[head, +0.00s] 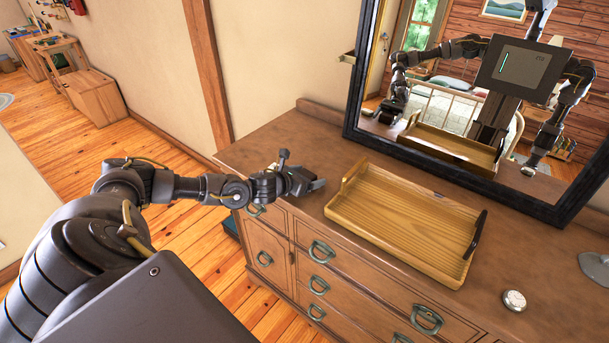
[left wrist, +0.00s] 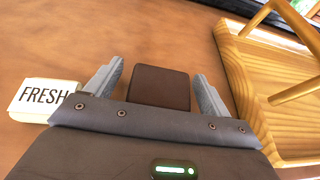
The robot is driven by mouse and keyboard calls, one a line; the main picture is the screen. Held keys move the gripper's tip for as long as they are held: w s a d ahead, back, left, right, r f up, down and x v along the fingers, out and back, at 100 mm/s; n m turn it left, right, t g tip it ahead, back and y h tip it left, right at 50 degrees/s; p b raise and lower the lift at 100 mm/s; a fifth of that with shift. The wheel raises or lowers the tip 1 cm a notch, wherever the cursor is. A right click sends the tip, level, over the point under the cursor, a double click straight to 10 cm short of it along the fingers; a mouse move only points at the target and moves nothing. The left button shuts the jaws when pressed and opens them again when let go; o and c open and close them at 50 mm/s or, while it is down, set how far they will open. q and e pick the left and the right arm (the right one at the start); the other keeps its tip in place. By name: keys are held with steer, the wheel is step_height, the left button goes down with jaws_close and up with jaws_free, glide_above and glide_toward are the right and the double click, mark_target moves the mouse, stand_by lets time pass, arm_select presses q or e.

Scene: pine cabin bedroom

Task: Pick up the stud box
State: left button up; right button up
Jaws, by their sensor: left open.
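A small dark brown box, which looks like the stud box (left wrist: 159,88), lies on the dresser top. In the left wrist view it is between the two grey fingers of my left gripper (left wrist: 160,88), with a gap to the finger on each side. In the head view my left gripper (head: 312,185) is low over the left part of the dresser, beside the tray, and the box is hidden there. The left gripper is open. My right gripper is not directly in view; the right arm shows only as a reflection.
A wooden tray (head: 385,232) sits just right of the left gripper. A cream block marked FRESH (left wrist: 42,97) lies left of it. A dark-framed mirror (head: 352,110) stands behind. A small round metal item (head: 514,300) is at the right of the dresser (head: 262,150).

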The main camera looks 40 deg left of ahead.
arm_select(q)
steer(key=shift+w, duration=0.15)
steer(key=shift+c, duration=0.8)
steer(key=c, duration=0.9)
steer(key=shift+r+b, duration=0.4)
steer(key=shift+b, duration=0.05)
steer(key=s+a+r+b, duration=0.2)
steer(key=s+r, duration=0.2)
steer(key=s+a+r+b, duration=0.2)
steer(key=s+r, duration=0.2)
steer(key=s+a+r+b, duration=0.2)
steer(key=s+r+b, duration=0.1)
steer(key=s+r, duration=0.1)
steer(key=shift+s+a, duration=0.2)
steer(key=shift+a, duration=0.1)
